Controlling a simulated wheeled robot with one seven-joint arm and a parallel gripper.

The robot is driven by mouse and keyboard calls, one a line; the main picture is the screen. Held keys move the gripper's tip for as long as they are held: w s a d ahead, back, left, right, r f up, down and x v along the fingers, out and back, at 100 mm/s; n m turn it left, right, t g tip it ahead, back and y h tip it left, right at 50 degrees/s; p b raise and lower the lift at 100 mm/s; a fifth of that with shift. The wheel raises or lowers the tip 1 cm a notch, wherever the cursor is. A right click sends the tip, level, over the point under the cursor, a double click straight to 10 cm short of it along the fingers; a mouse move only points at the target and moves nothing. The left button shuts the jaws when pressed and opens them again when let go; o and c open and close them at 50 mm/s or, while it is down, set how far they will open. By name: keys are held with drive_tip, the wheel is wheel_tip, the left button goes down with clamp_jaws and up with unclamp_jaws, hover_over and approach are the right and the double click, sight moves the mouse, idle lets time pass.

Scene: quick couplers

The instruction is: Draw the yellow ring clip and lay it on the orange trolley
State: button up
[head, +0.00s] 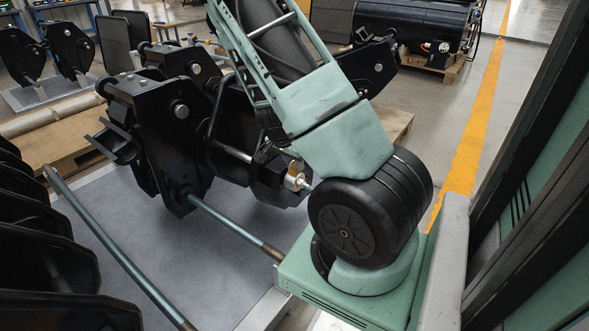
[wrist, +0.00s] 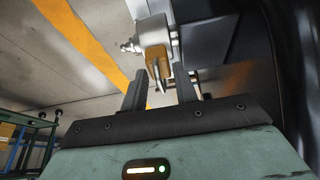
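In the wrist view, my gripper (wrist: 160,76) shows two dark fingers standing well apart, with nothing clamped between them. Just beyond the fingertips, in line with the gap, is a pale metal block (wrist: 153,33) with a brownish-gold piece (wrist: 157,66) and a dark pointed tip. I cannot tell whether the brownish piece is the yellow ring clip. In the head view, a small silver and brass fitting (head: 295,178) shows beside a black coupler, close to my arm. My arm hides most of the gripper there. No orange trolley is recognisable in either view.
Large black couplers (head: 163,130) stand around a grey plate (head: 110,222), crossed by long steel rods (head: 232,226). More dark coupler parts (head: 38,262) crowd the left. A black tank (head: 420,24) lies on a pallet behind. The floor by the yellow line (head: 480,105) is clear.

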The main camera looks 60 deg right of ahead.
drive_tip(key=shift+d+f, duration=0.2)
drive_tip(key=shift+f, duration=0.35)
clamp_jaws()
drive_tip(key=shift+r+p, duration=4.05)
drive_tip(key=shift+r, duration=0.25)
wheel_tip(320, 180, up, 4)
drive_tip(key=p, duration=0.4)
